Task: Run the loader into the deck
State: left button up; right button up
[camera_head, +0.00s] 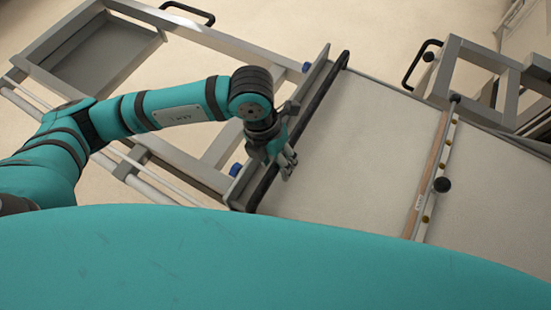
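The loader's pale, flat belt (345,150) fills the right half of the head view. A black bar (322,88) runs slantwise along its left end, beside a grey metal end plate (308,90). My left gripper (289,166) is at this bar, around its middle, with its fingers reaching over the bar towards the belt. Whether the fingers close on the bar or only hover over it, I cannot tell. My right gripper is out of view. No deck opening can be made out.
A grey metal frame (215,40) with rails and a black handle (190,13) lies at left. Another grey frame (480,55) stands upper right. My teal body hides the bottom.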

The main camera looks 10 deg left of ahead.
pick_arm(q)
jog(key=shift+a, duration=0.1)
notch_tip(320, 180, up, 12)
jog(key=a, duration=0.2)
jog(key=shift+w+f, duration=0.15)
jog(key=shift+w, duration=0.25)
jog(key=shift+a, duration=0.1)
